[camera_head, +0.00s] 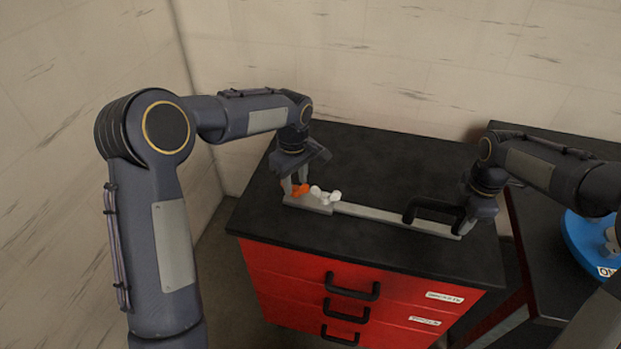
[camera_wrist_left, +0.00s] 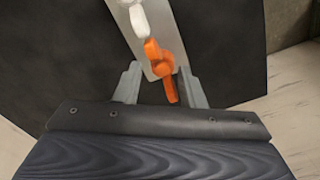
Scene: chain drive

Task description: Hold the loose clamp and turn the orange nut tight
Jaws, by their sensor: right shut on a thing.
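A long pale grey bar clamp (camera_head: 385,217) lies on the black cabinet top, with a black handle (camera_head: 432,207) near its right end. An orange winged nut (camera_head: 301,189) sits on the bar's wider left end. My left gripper (camera_head: 298,181) points down at that end. In the left wrist view the orange nut (camera_wrist_left: 160,62) shows between the open fingers (camera_wrist_left: 158,80), with its lower wing nearer the right finger. My right gripper (camera_head: 464,222) is shut on the clamp at its right end, by the handle; the exact grip spot is partly hidden.
White winged parts (camera_head: 325,195) sit on the bar right beside the orange nut. The cabinet top (camera_head: 375,160) behind the bar is clear. Red drawers (camera_head: 300,275) with black handles are below. A blue round object (camera_head: 585,238) stands on a dark surface at right.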

